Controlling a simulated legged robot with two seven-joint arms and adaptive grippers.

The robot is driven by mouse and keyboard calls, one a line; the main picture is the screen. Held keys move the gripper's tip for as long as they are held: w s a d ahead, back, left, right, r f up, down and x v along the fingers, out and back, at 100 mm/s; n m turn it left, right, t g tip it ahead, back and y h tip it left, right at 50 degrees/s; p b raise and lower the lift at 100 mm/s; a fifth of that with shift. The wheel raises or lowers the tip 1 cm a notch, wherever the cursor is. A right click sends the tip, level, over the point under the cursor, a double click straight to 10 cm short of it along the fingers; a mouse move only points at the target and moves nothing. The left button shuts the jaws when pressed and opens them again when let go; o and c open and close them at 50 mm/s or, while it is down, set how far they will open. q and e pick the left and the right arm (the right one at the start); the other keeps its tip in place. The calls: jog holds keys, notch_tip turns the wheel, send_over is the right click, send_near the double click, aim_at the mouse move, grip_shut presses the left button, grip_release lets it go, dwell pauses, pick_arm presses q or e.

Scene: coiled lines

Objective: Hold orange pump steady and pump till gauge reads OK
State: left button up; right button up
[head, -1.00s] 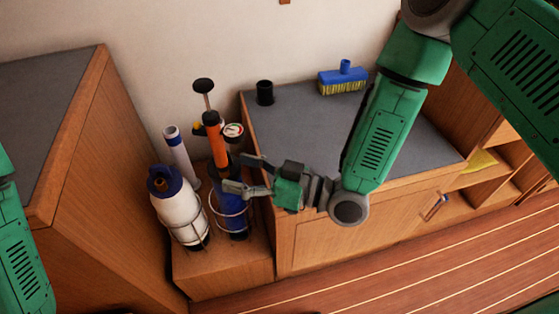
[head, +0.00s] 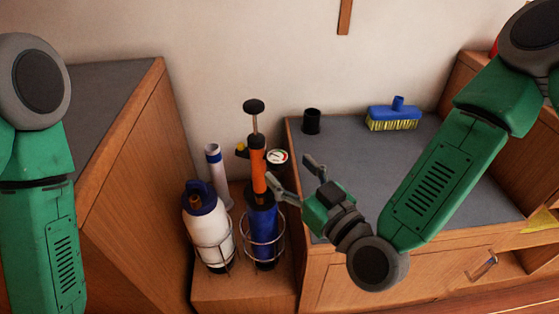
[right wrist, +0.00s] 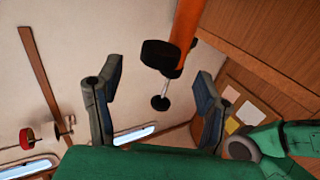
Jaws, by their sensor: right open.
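The orange pump (head: 258,168) stands upright on a blue cylinder (head: 262,228) in a wire ring, its rod and black knob (head: 253,106) raised. The round gauge (head: 277,157) is on its right side; its reading is too small to tell. My right gripper (head: 290,172) is open and empty, just right of the pump, its fingers pointing up and left. In the right wrist view, the pump's orange barrel (right wrist: 187,22) and black knob (right wrist: 160,103) show between and beyond the open fingers (right wrist: 160,74). My left arm is at the left edge; its gripper is out of view.
A white bottle with a blue top (head: 207,222) and a white tube (head: 215,170) stand left of the pump. The grey counter (head: 350,160) to the right holds a black cup (head: 312,121) and a blue brush (head: 393,115). A wooden cabinet (head: 130,150) stands at left.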

aim_at(284, 165)
jog(key=shift+x, duration=2.25)
